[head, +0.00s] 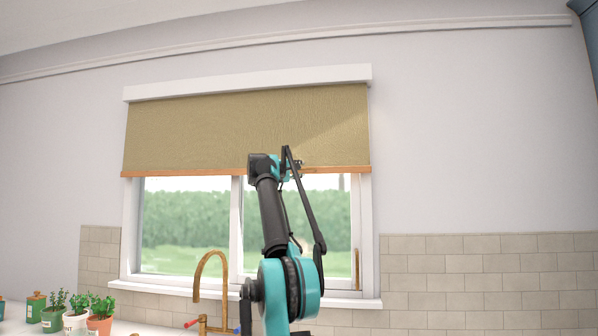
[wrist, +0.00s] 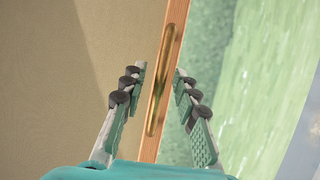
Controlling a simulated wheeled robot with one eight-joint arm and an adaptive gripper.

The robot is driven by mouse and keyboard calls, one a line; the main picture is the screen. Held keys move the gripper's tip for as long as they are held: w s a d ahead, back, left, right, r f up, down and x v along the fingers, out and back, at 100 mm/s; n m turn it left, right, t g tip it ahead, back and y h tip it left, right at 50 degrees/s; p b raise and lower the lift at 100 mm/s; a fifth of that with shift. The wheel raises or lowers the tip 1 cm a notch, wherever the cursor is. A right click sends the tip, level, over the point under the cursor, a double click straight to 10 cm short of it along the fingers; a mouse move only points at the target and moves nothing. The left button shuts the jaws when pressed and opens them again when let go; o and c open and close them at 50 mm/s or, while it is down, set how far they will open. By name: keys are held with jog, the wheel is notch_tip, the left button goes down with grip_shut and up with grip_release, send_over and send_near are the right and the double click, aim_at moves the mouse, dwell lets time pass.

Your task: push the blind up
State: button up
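The tan blind (head: 215,130) covers the upper part of the window, and its wooden bottom bar (head: 180,173) hangs a little above mid-window. My gripper is up at the bar in the head view, partly hidden by my arm. In the wrist view my gripper (wrist: 160,73) is open, with one finger on each side of the wooden bar (wrist: 151,133). A brass handle (wrist: 171,38) on the bar lies between the fingers. The blind's fabric (wrist: 70,80) is on the left there. Gaps show beside both fingers; I cannot tell any contact in depth.
The white blind housing (head: 250,82) runs along the window top. Below are the sill (head: 180,290), a brass tap (head: 200,280) and several potted herbs (head: 75,315) at the lower left. A vertical window handle (head: 357,268) is at the right. The wall right of the window is clear.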

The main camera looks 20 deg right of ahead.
jog(key=shift+a, duration=0.1)
jog(key=v, duration=1.1)
jog(key=shift+s+a, duration=0.25)
jog(key=shift+a, duration=0.05)
